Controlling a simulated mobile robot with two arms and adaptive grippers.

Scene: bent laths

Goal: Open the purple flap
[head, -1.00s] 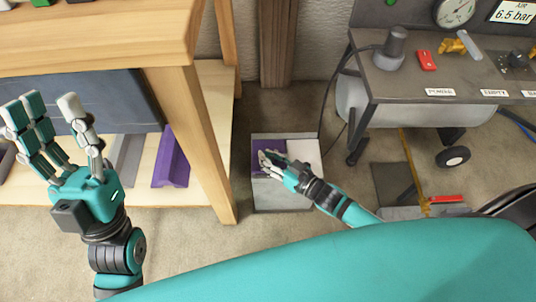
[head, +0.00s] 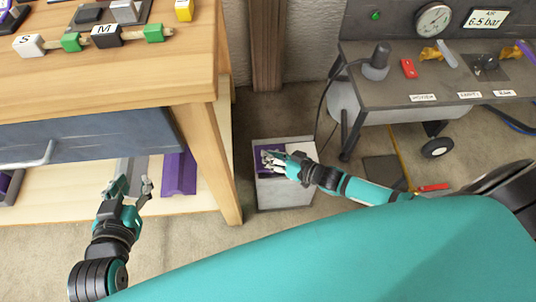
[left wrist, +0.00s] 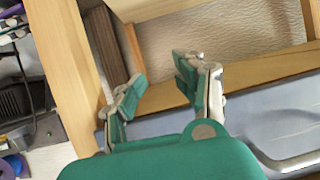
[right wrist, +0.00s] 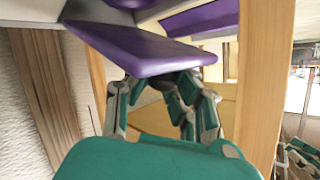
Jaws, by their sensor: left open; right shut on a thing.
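The purple flap (head: 264,148) is on the left part of the top of a grey box (head: 285,194) on the floor. My right gripper (head: 273,160) is at the flap and partly covers it. In the right wrist view the flap (right wrist: 135,48) is a broad purple plate, with my right fingers (right wrist: 165,88) shut on its near edge. How far the flap is raised is hard to tell. My left gripper (head: 130,187) is open and empty in front of the lower shelf; its spread fingers also show in the left wrist view (left wrist: 158,82).
The wooden workbench (head: 110,70) stands left of the box, its leg (head: 215,160) close beside it. A purple lath (head: 179,174) is on the lower shelf. A compressor cart (head: 385,95) with a cable stands to the right. Floor in front of the box is clear.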

